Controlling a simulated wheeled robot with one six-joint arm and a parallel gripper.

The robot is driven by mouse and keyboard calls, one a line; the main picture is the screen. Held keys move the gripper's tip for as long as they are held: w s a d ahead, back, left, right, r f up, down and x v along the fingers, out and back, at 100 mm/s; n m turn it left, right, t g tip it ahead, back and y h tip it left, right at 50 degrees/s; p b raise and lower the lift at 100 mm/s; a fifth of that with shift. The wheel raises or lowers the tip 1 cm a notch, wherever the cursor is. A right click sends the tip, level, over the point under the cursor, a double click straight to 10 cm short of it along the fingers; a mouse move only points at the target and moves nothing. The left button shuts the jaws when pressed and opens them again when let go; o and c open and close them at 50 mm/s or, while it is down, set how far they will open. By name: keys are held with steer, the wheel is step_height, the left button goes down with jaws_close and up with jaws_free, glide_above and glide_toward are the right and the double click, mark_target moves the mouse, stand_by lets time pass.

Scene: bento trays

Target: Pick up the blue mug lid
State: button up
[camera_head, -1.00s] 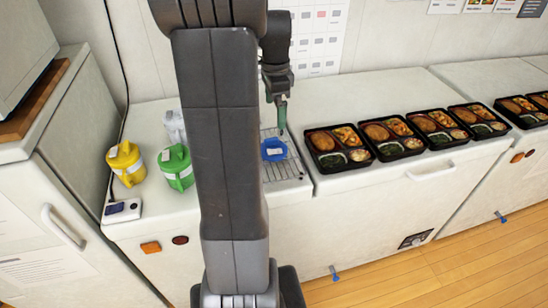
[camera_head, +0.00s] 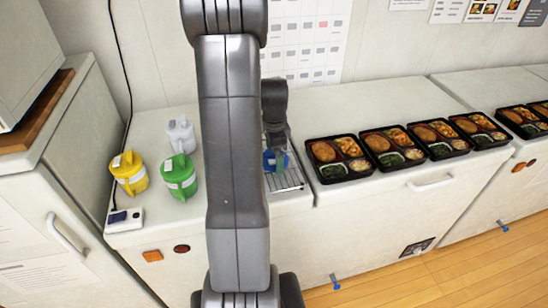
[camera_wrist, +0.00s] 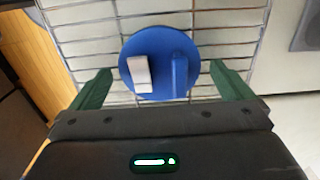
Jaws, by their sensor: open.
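The blue mug lid (camera_wrist: 158,85) lies on the wire rack (camera_wrist: 85,35) in the wrist view. It is a round disc with a raised blue grip and a white piece on top. My gripper (camera_wrist: 162,88) is open, with one green finger on each side of the lid, apart from it and closer to the camera. In the head view the blue lid (camera_head: 270,160) shows partly behind my gripper (camera_head: 276,158), and my arm hides part of the rack (camera_head: 290,182).
Yellow (camera_head: 130,175), green (camera_head: 178,178) and white (camera_head: 182,136) mugs stand on the counter left of my arm. A small white device (camera_head: 124,219) lies at the front-left edge. Several filled bento trays (camera_head: 338,158) line the counter to the right.

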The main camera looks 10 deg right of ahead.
steer(key=shift+f, duration=0.1)
steer(key=c, duration=0.9)
